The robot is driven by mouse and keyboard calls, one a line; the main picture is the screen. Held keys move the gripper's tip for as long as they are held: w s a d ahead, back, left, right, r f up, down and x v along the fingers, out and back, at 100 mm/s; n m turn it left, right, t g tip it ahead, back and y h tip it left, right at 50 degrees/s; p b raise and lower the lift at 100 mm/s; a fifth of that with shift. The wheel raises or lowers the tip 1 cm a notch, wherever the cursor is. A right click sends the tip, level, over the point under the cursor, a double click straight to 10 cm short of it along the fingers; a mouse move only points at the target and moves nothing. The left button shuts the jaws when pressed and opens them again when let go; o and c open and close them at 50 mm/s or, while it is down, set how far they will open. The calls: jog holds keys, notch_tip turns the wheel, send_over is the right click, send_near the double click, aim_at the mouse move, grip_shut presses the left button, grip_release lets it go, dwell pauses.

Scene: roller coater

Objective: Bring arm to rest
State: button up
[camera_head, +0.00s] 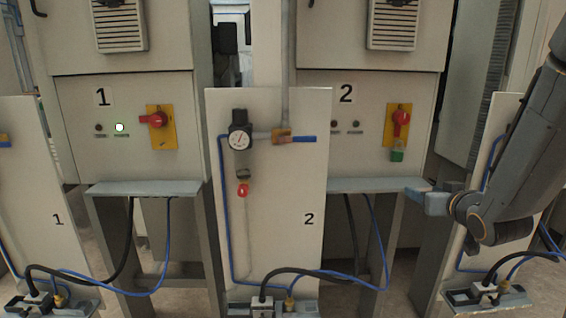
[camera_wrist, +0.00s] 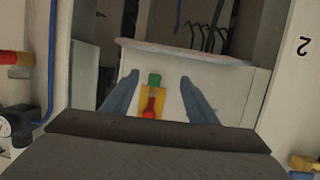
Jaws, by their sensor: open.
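My arm comes in at the right of the head view, with my gripper (camera_head: 420,196) in front of the right side of cabinet 2, below its switch. In the wrist view my gripper (camera_wrist: 158,86) has its two blue-grey fingers spread, with nothing held between them. The red switch handle (camera_head: 400,119) on a yellow plate and a green lock-like piece (camera_head: 397,155) below it are on cabinet 2. The wrist view shows the red handle (camera_wrist: 150,104) and green piece (camera_wrist: 154,79) beyond and between the fingertips, apart from them.
Cabinet 1 (camera_head: 75,125) has a red switch (camera_head: 153,119) and a lit lamp (camera_head: 119,127); cabinet 2's lamps are dark. A white panel (camera_head: 290,190) with a gauge (camera_head: 239,137) and blue hose stands in front. A ledge (camera_head: 375,185) juts below cabinet 2. Cables hang low.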

jog(key=s+a+f+g, duration=0.8)
jog(key=s+a+f, duration=0.1)
jog(key=s+f, duration=0.15)
jog(key=s+a+f+g, duration=0.2)
jog(key=s+a+g, duration=0.4)
jog(key=s, duration=0.9)
jog(key=a, duration=0.3)
jog(key=shift+f+g+y, duration=0.15)
jog(key=shift+g+y, duration=0.15)
